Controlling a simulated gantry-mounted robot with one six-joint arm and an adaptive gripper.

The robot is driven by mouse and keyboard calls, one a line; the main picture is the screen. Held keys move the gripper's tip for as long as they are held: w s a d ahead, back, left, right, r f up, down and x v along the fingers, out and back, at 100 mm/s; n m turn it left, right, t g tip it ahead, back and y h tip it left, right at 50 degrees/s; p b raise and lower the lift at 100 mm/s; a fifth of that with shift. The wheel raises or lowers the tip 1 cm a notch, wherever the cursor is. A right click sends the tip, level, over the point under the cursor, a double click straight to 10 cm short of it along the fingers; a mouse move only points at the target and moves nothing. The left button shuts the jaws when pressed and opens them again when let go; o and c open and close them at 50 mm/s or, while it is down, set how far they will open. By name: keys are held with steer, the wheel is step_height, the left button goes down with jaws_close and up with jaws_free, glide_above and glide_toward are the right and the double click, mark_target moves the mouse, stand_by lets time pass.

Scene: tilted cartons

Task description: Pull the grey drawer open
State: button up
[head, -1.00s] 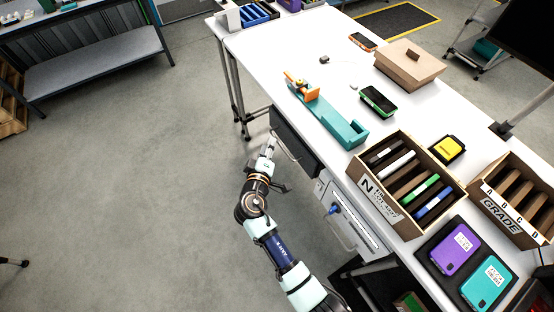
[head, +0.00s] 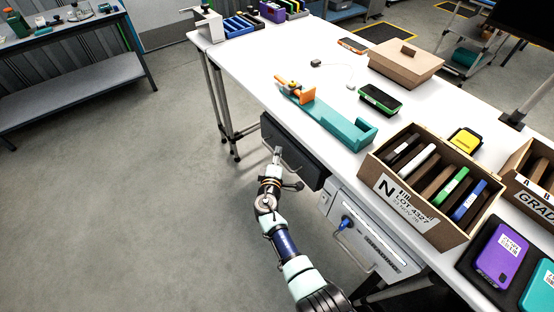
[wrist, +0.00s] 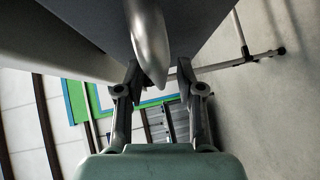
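The dark grey drawer (head: 305,165) hangs under the long edge of the white table in the head view. It looks closed. Its front also fills the upper part of the wrist view (wrist: 195,22). A metal bar handle (wrist: 148,40) comes down from the drawer front in the wrist view. My gripper (head: 277,152) is at the drawer front, by the handle. In the wrist view my gripper (wrist: 158,72) is open, with one finger on each side of the handle's end. Gaps show between handle and fingers; I cannot tell their depth relation exactly.
Right of the drawer is a light grey cabinet (head: 385,252) with a blue key and a bar handle. On the table (head: 345,85) are a teal tape dispenser (head: 345,127), a carton of slim items (head: 410,218) and a black-green device (head: 380,98). Floor left of my arm is clear.

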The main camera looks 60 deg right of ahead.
steer(key=shift+d, duration=0.15)
jaws_close()
steer(key=shift+w, duration=0.1)
stand_by(0.3)
